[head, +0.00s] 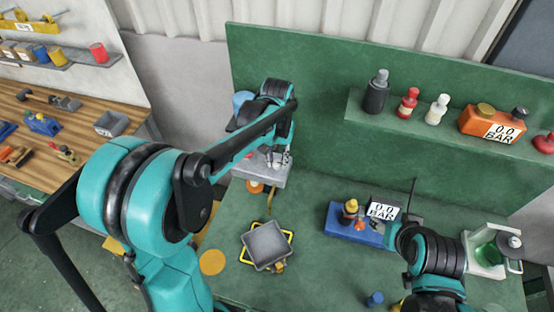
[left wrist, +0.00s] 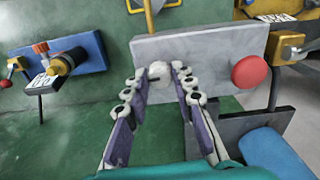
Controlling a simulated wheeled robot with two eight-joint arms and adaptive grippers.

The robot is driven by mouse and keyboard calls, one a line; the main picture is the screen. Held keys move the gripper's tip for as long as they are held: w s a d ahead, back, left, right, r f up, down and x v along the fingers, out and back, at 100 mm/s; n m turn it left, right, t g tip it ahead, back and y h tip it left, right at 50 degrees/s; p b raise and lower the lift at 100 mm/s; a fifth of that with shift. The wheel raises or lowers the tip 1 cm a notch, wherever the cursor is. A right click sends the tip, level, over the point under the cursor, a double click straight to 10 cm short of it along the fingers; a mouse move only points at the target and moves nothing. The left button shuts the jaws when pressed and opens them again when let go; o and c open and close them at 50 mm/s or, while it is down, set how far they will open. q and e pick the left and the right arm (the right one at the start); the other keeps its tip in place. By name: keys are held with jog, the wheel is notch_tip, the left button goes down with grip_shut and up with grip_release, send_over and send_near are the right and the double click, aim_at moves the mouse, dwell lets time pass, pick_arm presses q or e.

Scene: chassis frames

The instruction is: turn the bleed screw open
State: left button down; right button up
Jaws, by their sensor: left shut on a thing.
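The bleed screw, a small pale round knob (left wrist: 158,72), stands out from the face of a grey block (left wrist: 205,45). In the left wrist view my left gripper (left wrist: 157,76) has its two fingers on either side of this knob and is shut on it. The fingers hide part of it, and I cannot tell how far it is turned. In the head view the left gripper (head: 279,159) is at the grey block (head: 270,175), low against the green panel.
A red round button (left wrist: 249,72) sits on the same grey block, close to the right finger. A blue block with a gauge (head: 340,228), a grey tray (head: 266,245) and a white vise-like fixture (head: 480,262) stand on the green bench. Bottles line the shelf behind.

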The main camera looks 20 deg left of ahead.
aim_at(277, 162)
dwell(0.4)
pick_arm(q)
jog(key=c, duration=1.3)
grip_release()
jog(key=shift+o, duration=0.2)
notch_tip(277, 162, up, 12)
